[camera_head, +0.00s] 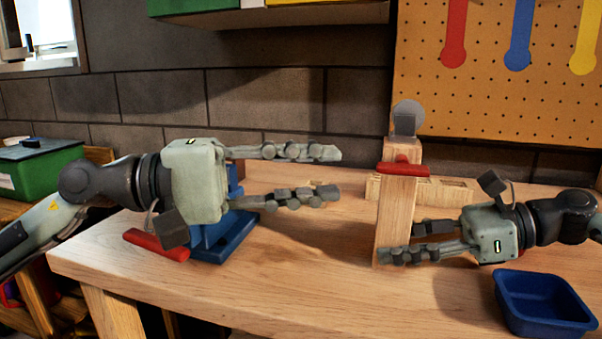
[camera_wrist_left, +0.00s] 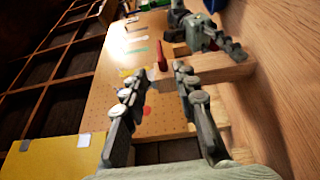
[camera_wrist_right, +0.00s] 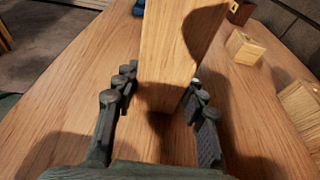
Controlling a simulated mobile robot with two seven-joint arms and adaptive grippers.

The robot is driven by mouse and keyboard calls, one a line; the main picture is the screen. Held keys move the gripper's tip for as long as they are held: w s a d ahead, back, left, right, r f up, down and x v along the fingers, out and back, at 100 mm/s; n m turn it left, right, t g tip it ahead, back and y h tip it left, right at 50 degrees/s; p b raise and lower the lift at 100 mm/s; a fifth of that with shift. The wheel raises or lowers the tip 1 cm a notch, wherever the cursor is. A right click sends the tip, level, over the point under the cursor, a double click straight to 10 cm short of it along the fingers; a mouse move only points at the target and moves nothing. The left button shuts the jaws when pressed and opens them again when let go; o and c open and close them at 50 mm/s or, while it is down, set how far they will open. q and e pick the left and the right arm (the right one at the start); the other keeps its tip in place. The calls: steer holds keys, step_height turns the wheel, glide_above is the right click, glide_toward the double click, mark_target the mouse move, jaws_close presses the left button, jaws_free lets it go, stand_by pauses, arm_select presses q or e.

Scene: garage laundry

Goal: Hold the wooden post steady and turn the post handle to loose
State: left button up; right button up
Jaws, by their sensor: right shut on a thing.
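The wooden post (camera_head: 397,215) stands upright on the workbench. A red handle (camera_head: 403,169) lies crosswise on its front, with a grey round part (camera_head: 408,117) above it. My right gripper (camera_head: 399,242) is shut on the lower post. The right wrist view shows the post (camera_wrist_right: 172,50) between its fingers. My left gripper (camera_head: 339,173) is open and empty, left of the post, its fingers pointing at the post at about handle height. The left wrist view shows the red handle (camera_wrist_left: 161,55) ahead, between the open fingertips, and the post (camera_wrist_left: 220,73).
A blue vise (camera_head: 207,240) with a red handle (camera_head: 157,245) sits below my left gripper. A blue tray (camera_head: 545,300) stands at the front right. A low wooden block (camera_head: 440,190) with slots lies behind the post. The bench between vise and post is clear.

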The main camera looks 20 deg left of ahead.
stand_by(0.3)
steer(key=o, duration=0.9)
steer(key=shift+d, duration=0.1)
